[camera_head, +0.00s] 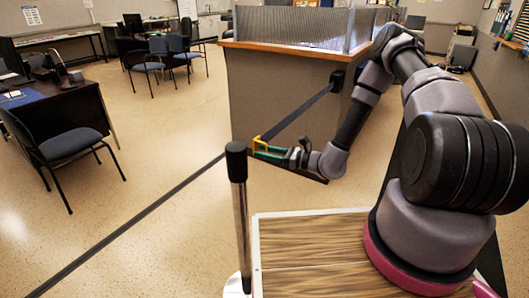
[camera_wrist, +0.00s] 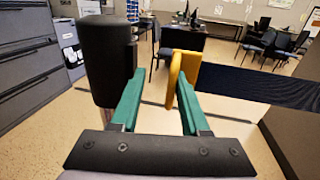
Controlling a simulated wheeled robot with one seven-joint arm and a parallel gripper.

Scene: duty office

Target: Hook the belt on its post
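The dark belt (camera_head: 300,112) runs through the air from a black wall box (camera_head: 337,80) on the counter end to a yellow clip (camera_head: 258,144). The post (camera_head: 237,160) is upright, with a black top, just left of the clip. In the wrist view, the post top (camera_wrist: 107,55) stands beyond the left finger, apart from the clip (camera_wrist: 187,70). The belt (camera_wrist: 270,86) leaves the clip to the right. My gripper (camera_wrist: 158,92) has green fingers spread apart. The clip lies by the right finger; a gap shows to the left finger. Whether the clip touches the right finger is unclear.
The grey counter (camera_head: 280,90) with a wooden edge stands behind my arm. A dark strip (camera_head: 130,222) crosses the floor toward lower left. A chair (camera_head: 65,145) and desk (camera_head: 80,105) are at left. Grey cabinets (camera_wrist: 30,55) show in the wrist view. The middle floor is clear.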

